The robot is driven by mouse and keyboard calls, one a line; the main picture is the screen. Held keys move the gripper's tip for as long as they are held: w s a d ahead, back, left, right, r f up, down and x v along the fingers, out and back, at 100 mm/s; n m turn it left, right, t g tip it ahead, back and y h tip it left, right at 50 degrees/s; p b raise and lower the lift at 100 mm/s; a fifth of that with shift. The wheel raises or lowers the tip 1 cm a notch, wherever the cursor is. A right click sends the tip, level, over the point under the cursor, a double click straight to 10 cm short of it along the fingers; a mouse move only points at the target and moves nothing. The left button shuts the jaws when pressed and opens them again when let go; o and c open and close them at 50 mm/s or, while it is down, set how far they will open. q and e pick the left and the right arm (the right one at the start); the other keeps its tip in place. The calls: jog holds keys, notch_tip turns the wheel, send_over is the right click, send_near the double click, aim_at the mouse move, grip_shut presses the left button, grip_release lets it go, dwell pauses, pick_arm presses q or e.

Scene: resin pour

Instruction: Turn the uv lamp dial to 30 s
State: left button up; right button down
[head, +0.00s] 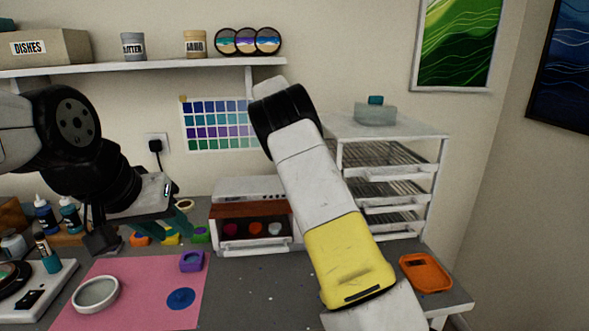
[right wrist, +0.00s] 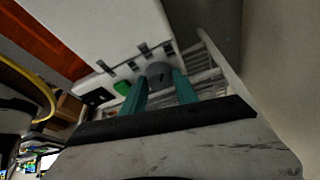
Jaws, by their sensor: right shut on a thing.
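The uv lamp (head: 250,193) is a white box with a red-brown window, standing at the back of the bench. In the right wrist view its white panel (right wrist: 110,30) fills the top. The grey dial (right wrist: 158,70) has a small dark pointer mark; its setting cannot be read. My right gripper (right wrist: 160,82) has its teal fingers shut on the dial, one on each side. In the head view that gripper is hidden behind my right arm. My left gripper (head: 158,226) hangs over the left of the bench with its teal fingers apart and nothing seen between them.
Round coloured pieces show in the lamp. A pink mat (head: 130,300) with a white dish (head: 97,293) lies front left. A white drawer rack (head: 385,130) stands at right, an orange tray (head: 426,272) before it. Bottles crowd the left.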

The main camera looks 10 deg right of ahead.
jog(key=shift+m+g, duration=0.3)
jog(key=shift+m, duration=0.6)
jog(key=c, duration=1)
grip_release()
jog(key=shift+o, duration=0.2)
jog(key=shift+w+r, duration=0.1)
notch_tip(320, 180, up, 4)
jog(key=shift+f, duration=0.25)
jog(key=s+a, duration=0.1)
jog(key=s, duration=0.4)
jog(key=s+a+r, duration=0.1)
jog(key=s, duration=0.4)
jog(key=s+a, duration=0.1)
jog(key=s, duration=0.4)
jog(key=shift+s+r, duration=0.15)
jog(key=shift+s, duration=0.25)
